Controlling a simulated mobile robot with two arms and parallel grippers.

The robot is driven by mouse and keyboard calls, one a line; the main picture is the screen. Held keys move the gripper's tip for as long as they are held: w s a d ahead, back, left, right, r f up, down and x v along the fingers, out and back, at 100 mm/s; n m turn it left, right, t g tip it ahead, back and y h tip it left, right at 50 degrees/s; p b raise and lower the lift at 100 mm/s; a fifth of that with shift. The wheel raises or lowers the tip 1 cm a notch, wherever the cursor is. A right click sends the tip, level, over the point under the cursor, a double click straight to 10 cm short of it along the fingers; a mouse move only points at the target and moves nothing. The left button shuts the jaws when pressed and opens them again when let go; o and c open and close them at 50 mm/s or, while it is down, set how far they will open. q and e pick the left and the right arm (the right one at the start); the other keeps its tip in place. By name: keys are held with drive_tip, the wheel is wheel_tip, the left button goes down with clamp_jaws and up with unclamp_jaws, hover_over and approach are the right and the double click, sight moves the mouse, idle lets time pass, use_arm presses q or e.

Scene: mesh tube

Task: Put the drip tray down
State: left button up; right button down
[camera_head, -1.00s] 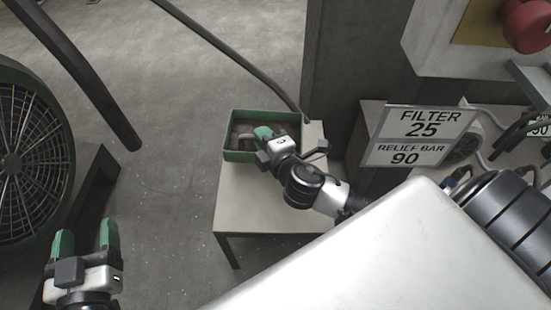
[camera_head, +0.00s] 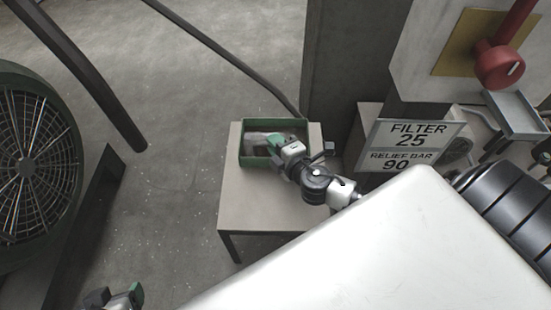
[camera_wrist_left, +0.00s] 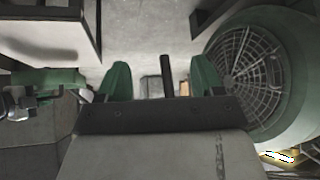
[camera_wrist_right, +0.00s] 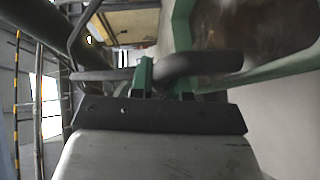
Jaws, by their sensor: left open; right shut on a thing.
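The drip tray looks to be the green-walled open box (camera_head: 247,160) over the small table (camera_head: 240,200). It lies level, with greyish, unclear contents inside. It is on the table top or just above it; I cannot tell which.
A large green caged fan (camera_head: 30,165) stands at the left. A dark sloping pole (camera_head: 225,55) passes behind the table. A sign (camera_head: 405,145), a grey shallow tray (camera_head: 518,115) and a red valve (camera_head: 498,65) are at the right. The front of the table top is clear.

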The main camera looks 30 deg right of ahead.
sight(253, 152)
wheel_tip(253, 152, down, 4)
drive_tip(key=shift+r+b, duration=0.1)
drive_tip(key=shift+b, duration=0.8)
drive_tip(key=shift+f+b, duration=0.3)
drive_tip(key=shift+f, duration=0.15)
wheel_tip(253, 152, down, 3)
drive_tip(key=shift+r+b, duration=0.2)
drive_tip(key=shift+b, duration=0.5)
drive_tip(key=shift+f, duration=0.1)
drive_tip(key=c, duration=1.1)
unclamp_jaws()
use_arm(q)
drive_tip(key=w+d+r+t+h, duration=0.3)
drive_tip(key=w+d+r+t, duration=0.1)
drive_tip(key=w+r+t, duration=0.4)
wheel_tip(253, 152, up, 3)
drive_tip(key=t, duration=0.3)
drive_tip(key=shift+f+m, duration=0.15)
drive_tip(key=shift+m, duration=0.15)
